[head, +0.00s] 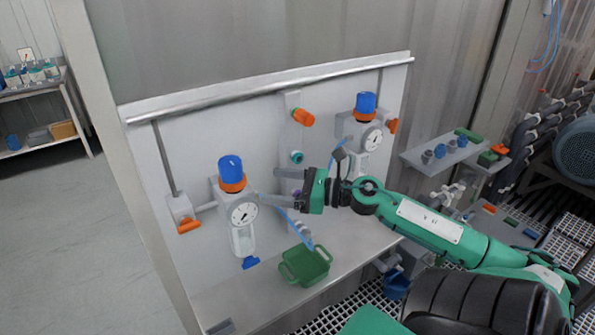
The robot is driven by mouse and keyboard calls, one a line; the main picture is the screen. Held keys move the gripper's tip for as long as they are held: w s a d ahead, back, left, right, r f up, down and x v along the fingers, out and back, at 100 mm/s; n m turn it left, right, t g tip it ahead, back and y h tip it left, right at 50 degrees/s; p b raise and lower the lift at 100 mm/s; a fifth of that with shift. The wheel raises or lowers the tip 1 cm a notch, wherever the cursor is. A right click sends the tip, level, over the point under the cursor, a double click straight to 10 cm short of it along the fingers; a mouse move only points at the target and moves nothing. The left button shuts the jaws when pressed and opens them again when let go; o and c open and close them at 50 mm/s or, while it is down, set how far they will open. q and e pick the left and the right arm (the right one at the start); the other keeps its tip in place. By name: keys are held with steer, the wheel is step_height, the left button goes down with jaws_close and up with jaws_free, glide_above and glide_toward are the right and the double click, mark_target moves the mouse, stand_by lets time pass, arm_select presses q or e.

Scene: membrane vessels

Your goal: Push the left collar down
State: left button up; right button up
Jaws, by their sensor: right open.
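The left regulator unit on the white panel has a blue knob (231,167) on top and an orange collar (232,184) just below it. A round gauge (243,213) and a clear bowl (243,240) sit under the collar. My right gripper (270,185) is open and empty, its fingers pointing left toward this unit. Its fingertips look a little to the right of the collar. I cannot tell the exact depth gap, but no contact with the collar shows. My left gripper is not in view.
A second unit with a blue knob (366,104) and gauge (373,139) is at the panel's right. Orange lever handles (189,225) and an orange fitting (303,117) stick out. A green tray (305,265) sits on the ledge below my gripper. A rail (280,86) runs along the top.

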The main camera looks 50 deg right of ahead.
steer(key=shift+b+v, duration=0.45)
steer(key=shift+v, duration=1.55)
